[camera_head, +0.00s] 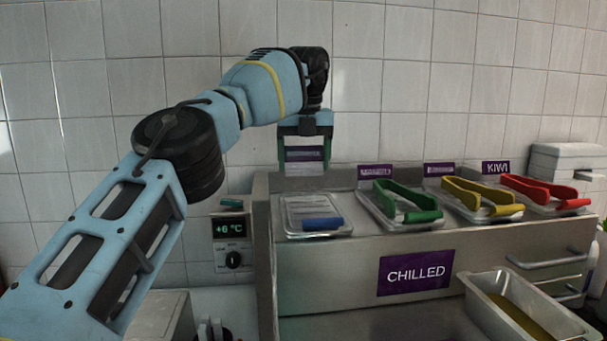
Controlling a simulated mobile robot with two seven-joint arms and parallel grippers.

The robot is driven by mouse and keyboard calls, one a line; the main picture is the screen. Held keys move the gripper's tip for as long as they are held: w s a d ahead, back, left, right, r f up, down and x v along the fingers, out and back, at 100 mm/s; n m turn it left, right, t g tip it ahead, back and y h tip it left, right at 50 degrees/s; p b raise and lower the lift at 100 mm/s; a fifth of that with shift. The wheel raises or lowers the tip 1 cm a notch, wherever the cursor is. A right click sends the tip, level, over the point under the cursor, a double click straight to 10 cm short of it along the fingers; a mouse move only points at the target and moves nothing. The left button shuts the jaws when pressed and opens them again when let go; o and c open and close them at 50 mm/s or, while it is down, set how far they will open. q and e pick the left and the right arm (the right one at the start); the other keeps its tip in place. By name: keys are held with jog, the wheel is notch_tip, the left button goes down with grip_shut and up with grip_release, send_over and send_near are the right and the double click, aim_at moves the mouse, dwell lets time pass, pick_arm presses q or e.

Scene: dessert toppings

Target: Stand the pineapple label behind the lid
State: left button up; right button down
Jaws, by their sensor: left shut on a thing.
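My left gripper (304,150) points down and is shut on a label (304,156), a small purple card with pale lettering too small to read. It holds the label upright above the back of the leftmost lid (295,208). That lid is clear, has a blue handle and lies at the left end of the steel chilled counter. Clear space shows between the label and the lid. I cannot tell exactly how far back the label is. My right gripper is not in view.
Green tongs (401,197), yellow tongs (482,194) and red tongs (540,190) lie on the other lids. Purple labels stand behind these, including one reading KIWI (496,167). A tiled wall (420,75) rises behind. A steel pan (485,291) stands at lower right.

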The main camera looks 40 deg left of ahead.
aim_at(304, 168)
pick_arm(q)
jog(key=shift+f+b, duration=0.4)
jog(key=shift+f, duration=0.35)
jog(key=shift+f+b, duration=0.3)
jog(key=shift+f, duration=0.65)
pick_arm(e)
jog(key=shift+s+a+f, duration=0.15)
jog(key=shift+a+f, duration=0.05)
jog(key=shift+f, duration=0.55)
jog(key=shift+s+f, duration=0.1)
pick_arm(q)
jog(key=shift+f+b, duration=0.35)
jog(key=shift+f, duration=0.3)
jog(key=o, duration=1)
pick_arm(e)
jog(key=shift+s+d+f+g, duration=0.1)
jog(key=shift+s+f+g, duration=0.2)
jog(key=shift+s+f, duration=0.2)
pick_arm(q)
jog(key=shift+r, duration=0.1)
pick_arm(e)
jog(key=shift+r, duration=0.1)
